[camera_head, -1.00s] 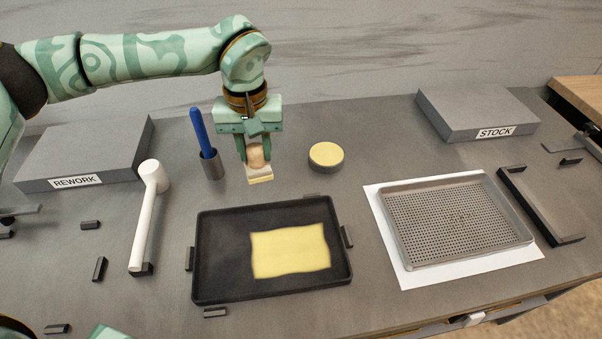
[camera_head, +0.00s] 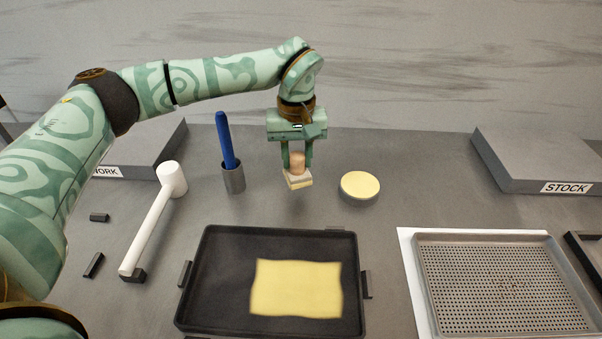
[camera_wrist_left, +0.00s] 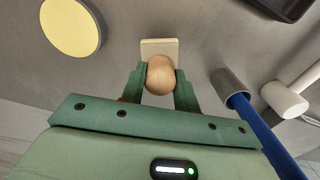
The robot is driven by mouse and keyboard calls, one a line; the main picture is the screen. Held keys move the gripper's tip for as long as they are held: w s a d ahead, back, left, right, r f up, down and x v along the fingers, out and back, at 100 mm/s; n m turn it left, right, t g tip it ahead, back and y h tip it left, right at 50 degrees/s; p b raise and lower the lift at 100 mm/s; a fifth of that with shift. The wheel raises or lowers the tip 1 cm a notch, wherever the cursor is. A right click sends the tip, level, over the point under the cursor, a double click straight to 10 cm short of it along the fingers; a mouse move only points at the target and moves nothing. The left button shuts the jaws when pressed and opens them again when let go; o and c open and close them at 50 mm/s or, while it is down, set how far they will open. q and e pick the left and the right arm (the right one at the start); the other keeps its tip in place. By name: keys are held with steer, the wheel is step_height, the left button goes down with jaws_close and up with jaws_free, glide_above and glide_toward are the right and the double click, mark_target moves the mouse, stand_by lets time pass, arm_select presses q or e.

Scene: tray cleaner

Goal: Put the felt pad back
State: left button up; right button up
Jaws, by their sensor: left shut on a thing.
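The felt pad (camera_head: 298,181) is a small pale block with a yellowish underside and a round wooden knob on top. My left gripper (camera_head: 297,162) points down and is shut on the knob. The pad is upright, behind the black tray (camera_head: 210,310) and left of the round yellow-topped tin (camera_head: 360,186), touching neither. I cannot tell its exact height over the table. In the left wrist view the pad (camera_wrist_left: 160,46) shows beyond the knob, between the fingers (camera_wrist_left: 160,82). A yellow sheet or patch (camera_head: 297,288) lies in the tray. My right gripper is not in view.
A grey cup (camera_head: 233,178) with a blue-handled tool (camera_head: 225,140) stands just left of the pad. A white mallet (camera_head: 150,230) lies further left. A perforated tray (camera_head: 420,245) is at right, with the STOCK block (camera_head: 540,155) behind. Table is clear behind the tin.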

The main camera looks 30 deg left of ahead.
mark_target(299, 168)
arm_select(q)
steer(key=shift+w+a+f, duration=0.1)
steer(key=shift+w+f, duration=0.3)
steer(key=shift+f, duration=0.1)
steer(key=f+b, duration=0.1)
steer(key=f, duration=0.1)
steer(key=f+b, duration=0.1)
steer(key=shift+w+f, duration=0.2)
steer(key=shift+f, duration=0.2)
steer(key=shift+a+r, duration=0.1)
steer(key=shift+r, duration=0.05)
steer(key=o, duration=0.9)
